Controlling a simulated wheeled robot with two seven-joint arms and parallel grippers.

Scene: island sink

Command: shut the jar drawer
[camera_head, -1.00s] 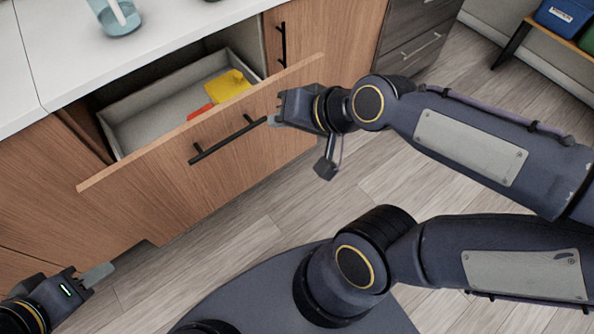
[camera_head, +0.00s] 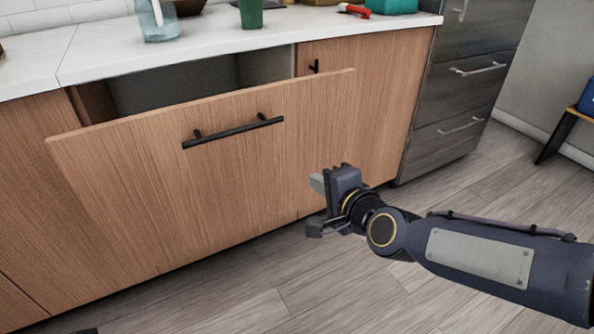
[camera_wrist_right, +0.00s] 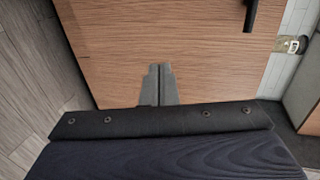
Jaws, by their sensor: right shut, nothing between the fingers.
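The jar drawer (camera_head: 130,180) has a wide wooden front with a black bar handle (camera_head: 233,132). It stands partly open, with a dark gap behind its top edge; its contents are hidden from this angle. My right gripper (camera_head: 317,184) is shut and empty, in front of the drawer front's right part and below the handle's level. In the right wrist view, the closed fingers (camera_wrist_right: 158,84) point at a wooden panel (camera_wrist_right: 170,40). I cannot tell whether they touch it. My left gripper is not in view.
A white countertop (camera_head: 200,45) runs above, with a glass jar (camera_head: 158,20), a green cup (camera_head: 251,14) and a teal container (camera_head: 391,6). Grey drawers (camera_head: 465,90) stand at the right.

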